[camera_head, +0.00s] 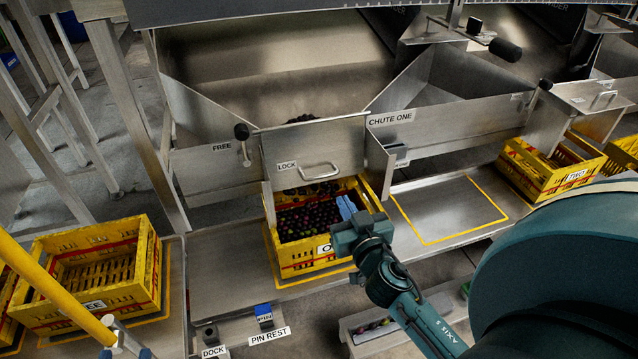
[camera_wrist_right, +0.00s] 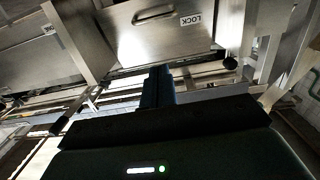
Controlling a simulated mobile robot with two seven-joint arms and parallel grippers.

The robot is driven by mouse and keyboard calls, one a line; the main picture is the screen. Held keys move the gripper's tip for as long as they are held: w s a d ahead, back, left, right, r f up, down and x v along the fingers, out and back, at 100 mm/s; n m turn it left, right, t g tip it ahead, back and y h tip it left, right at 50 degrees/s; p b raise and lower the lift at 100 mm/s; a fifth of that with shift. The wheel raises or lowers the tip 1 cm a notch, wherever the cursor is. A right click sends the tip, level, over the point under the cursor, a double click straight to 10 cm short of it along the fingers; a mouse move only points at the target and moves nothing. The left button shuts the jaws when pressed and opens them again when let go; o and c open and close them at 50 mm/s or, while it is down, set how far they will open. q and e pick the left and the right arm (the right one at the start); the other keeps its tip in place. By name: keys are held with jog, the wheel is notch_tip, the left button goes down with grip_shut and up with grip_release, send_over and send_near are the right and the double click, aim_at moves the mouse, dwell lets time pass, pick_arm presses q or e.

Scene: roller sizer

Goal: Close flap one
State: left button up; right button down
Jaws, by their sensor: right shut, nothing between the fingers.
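Flap one (camera_head: 335,142) is the metal plate at the front of chute one, with a bar handle (camera_head: 320,172) and a LOCK label. A black-knobbed lever (camera_head: 241,132) stands at the flap's left, between the FREE and LOCK labels. My right gripper (camera_head: 346,206) is shut and empty, below and right of the handle, over the crate's front right part and apart from the flap. My left gripper is not visible.
A yellow crate (camera_head: 310,265) with dark round fruit stands under the flap. An empty yellow crate (camera_head: 148,270) is at left. More yellow crates (camera_head: 545,185) stand at right. A yellow-outlined place (camera_head: 448,210) right of the chute is clear. A yellow pole (camera_head: 50,290) crosses the lower left.

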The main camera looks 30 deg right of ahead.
pick_arm(q)
jog(key=shift+d+m+t+h+b, duration=0.6)
jog(key=shift+t+h+b, duration=0.15)
jog(key=shift+b, duration=0.3)
pick_arm(e)
jog(key=f+x, duration=0.3)
jog(key=x, duration=1)
jog(key=shift+s, duration=0.15)
